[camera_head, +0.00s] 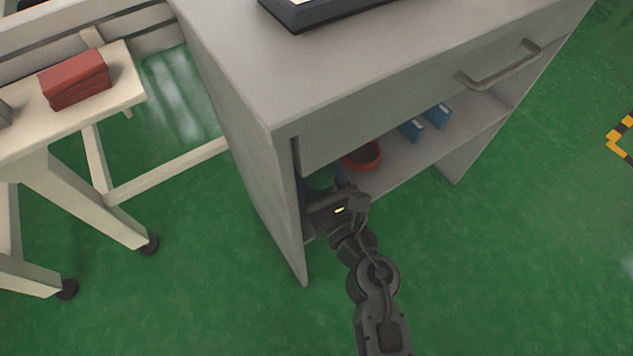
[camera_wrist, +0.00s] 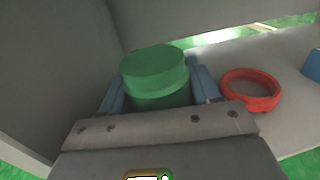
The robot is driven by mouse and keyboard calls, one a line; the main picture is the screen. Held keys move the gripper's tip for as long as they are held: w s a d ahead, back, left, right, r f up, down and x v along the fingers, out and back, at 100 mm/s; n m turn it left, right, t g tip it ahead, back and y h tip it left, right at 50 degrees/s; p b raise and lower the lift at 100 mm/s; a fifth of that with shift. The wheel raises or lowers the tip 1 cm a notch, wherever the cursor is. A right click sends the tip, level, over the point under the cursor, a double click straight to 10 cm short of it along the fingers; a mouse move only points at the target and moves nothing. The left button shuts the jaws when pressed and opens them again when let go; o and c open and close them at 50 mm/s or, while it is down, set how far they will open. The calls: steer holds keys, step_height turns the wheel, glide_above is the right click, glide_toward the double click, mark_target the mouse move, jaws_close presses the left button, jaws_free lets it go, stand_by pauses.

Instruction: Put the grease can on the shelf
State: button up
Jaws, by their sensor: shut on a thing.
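The grease can is a green cylinder with a wide lid (camera_wrist: 155,72), upright between the two blue fingers of my gripper (camera_wrist: 158,90) in the wrist view. My gripper is shut on it. In the head view my gripper (camera_head: 322,184) reaches into the left end of the open shelf (camera_head: 410,160) under the drawer of the grey cabinet. Only a little of the green can (camera_head: 321,178) shows there. Its base is hidden, so I cannot tell whether it touches the shelf board.
A red ring-shaped bowl (camera_head: 362,156) stands on the shelf just right of the can, with blue bins (camera_head: 424,122) farther right. The cabinet's left side wall (camera_wrist: 60,75) is close on the can's left. The drawer front (camera_head: 430,100) hangs above the opening.

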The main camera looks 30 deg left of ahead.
steer(key=shift+f+b, duration=1.25)
steer(key=shift+f, duration=0.45)
steer(key=shift+f, duration=0.1)
steer(key=shift+f, duration=0.15)
steer(key=o, duration=1.2)
steer(key=shift+o, duration=0.2)
steer(key=shift+r, duration=0.25)
steer(key=p+v, duration=0.1)
steer(key=v, duration=1.1)
